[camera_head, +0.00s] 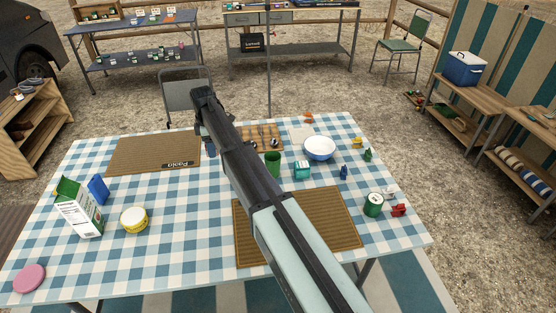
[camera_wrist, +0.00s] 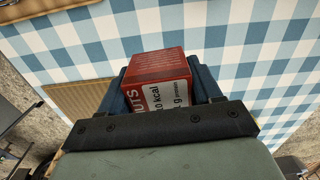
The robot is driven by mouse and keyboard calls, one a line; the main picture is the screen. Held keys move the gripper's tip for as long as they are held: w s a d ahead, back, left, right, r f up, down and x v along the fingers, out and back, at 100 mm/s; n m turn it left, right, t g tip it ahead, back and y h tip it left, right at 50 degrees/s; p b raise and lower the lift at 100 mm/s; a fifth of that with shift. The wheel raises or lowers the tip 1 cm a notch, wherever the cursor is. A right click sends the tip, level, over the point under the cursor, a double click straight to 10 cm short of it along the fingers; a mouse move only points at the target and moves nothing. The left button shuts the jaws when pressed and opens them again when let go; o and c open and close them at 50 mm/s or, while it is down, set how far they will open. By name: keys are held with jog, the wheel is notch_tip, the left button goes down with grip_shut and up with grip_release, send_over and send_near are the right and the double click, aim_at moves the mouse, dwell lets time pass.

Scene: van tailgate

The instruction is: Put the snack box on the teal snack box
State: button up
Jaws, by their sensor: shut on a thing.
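A red snack box (camera_wrist: 157,70) with white printed sides is between the fingers of my gripper (camera_wrist: 161,84) in the wrist view. The gripper is shut on it, above the checked tablecloth; the height is hard to tell. In the head view my arm hides the held box, and the end of my gripper (camera_head: 209,147) shows only in part, near the right edge of the left placemat. The teal snack box (camera_head: 302,169) stands upright on the table, right of my forearm, between a green cup and a blue-rimmed bowl. It is not visible in the wrist view.
Close to the teal box are the green cup (camera_head: 272,162), the bowl (camera_head: 319,148) and a small blue figure (camera_head: 344,171). A wooden board (camera_head: 268,131) with small items lies behind. A placemat (camera_head: 340,214) lies in front. A carton (camera_head: 79,211) stands at left.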

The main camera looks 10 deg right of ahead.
jog(key=w+d+r+m, duration=0.1)
jog(key=w+d, duration=0.2)
jog(key=d, duration=0.8)
notch_tip(320, 180, up, 5)
send_over(302, 164)
jog(key=shift+f, duration=5)
jog(key=shift+f, duration=0.2)
jog(key=o, duration=1.1)
jog(key=shift+r, duration=0.1)
